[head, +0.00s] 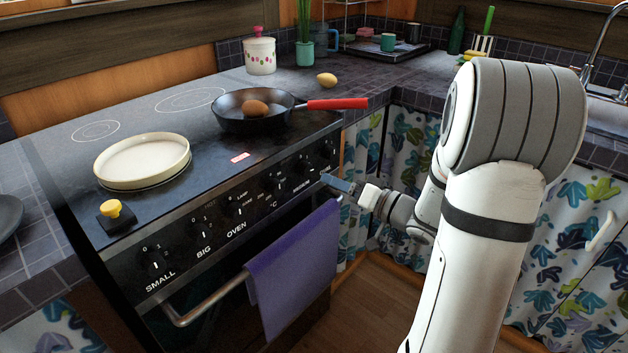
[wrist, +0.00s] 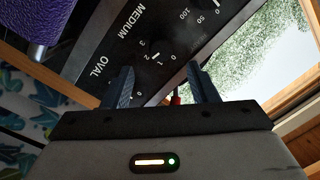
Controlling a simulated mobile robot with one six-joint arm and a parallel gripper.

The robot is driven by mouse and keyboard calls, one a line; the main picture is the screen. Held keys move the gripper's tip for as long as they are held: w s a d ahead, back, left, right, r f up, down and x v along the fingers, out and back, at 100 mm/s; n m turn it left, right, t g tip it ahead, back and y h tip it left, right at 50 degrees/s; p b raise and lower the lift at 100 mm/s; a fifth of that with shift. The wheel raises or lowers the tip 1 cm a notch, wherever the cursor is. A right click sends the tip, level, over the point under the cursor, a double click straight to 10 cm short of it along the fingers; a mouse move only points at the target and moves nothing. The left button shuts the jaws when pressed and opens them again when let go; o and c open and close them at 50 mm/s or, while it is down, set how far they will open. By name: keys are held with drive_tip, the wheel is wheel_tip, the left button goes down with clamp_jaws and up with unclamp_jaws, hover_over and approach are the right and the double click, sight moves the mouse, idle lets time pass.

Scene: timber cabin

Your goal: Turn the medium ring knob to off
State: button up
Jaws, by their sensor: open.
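The medium ring knob (head: 302,166) is on the sloping black stove panel, above the MEDIUM label and just left of the rightmost knob. In the wrist view the medium ring knob (wrist: 156,58) shows a white mark; I cannot tell exactly which number it points to. My gripper (head: 335,182) is in front of the panel's right end, near the OVAL label. In the wrist view my gripper (wrist: 162,82) is open, with its two dark blue fingers apart and nothing held. The medium knob appears beyond the fingertips, apart from them. The oval knob is mostly hidden by the gripper.
A black pan (head: 238,118) holding a brown egg has its red handle (head: 338,104) over the counter edge. A purple towel (head: 296,268) hangs on the oven rail below the knobs. A cream dish (head: 143,160) sits on the left hob. Floor before the oven looks clear.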

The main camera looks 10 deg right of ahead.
sight(309, 172)
drive_tip(key=b+x, duration=0.1)
drive_tip(key=x, duration=0.6)
drive_tip(key=shift+a, duration=0.1)
drive_tip(key=shift+c, duration=0.2)
drive_tip(key=c, duration=0.9)
